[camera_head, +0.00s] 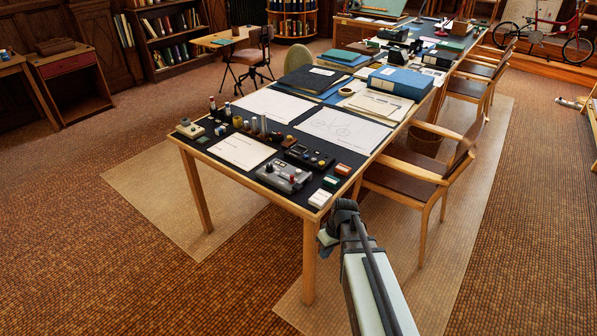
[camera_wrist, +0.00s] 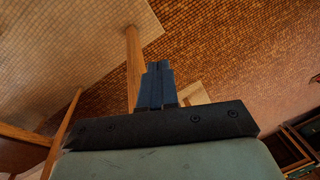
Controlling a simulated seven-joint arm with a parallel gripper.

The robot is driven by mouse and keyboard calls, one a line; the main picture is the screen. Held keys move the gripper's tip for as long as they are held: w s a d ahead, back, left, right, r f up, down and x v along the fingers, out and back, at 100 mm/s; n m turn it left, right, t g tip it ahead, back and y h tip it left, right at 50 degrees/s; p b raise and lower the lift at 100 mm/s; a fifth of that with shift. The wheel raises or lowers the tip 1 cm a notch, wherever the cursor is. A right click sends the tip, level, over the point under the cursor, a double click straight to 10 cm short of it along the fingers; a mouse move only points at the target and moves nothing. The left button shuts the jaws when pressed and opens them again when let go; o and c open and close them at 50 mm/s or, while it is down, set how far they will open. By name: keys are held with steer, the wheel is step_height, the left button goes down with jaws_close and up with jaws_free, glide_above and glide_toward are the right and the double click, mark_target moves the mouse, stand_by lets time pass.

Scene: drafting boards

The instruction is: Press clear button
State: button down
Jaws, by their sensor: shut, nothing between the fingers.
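No button label is readable, so I cannot tell which one is the clear button. My gripper (camera_wrist: 157,70) is shut and empty in the wrist view, with a wooden table leg and the floor beyond it. In the head view my arm ends just off the table's near right corner, apart from both devices. The fingers cannot be made out there.
Small bottles and stamps (camera_head: 238,121), a white sheet (camera_head: 241,151), and small boxes (camera_head: 331,182) surround the devices. A wooden armchair (camera_head: 419,170) stands close along the table's right side. The floor (camera_head: 150,270) in front and to the left is open.

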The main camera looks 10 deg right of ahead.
steer(key=w+d+r+n+t, duration=0.1)
steer(key=w+r+t, duration=0.1)
steer(key=w+r, duration=0.65)
step_height(320, 180, up, 16)
steer(key=m+t+y, duration=0.4)
steer(key=m+y, duration=0.1)
glide_above(301, 171)
steer(key=shift+f, duration=0.2)
steer(key=shift+f, duration=4.3)
steer(key=shift+f, duration=0.8)
steer(key=shift+r, duration=0.85)
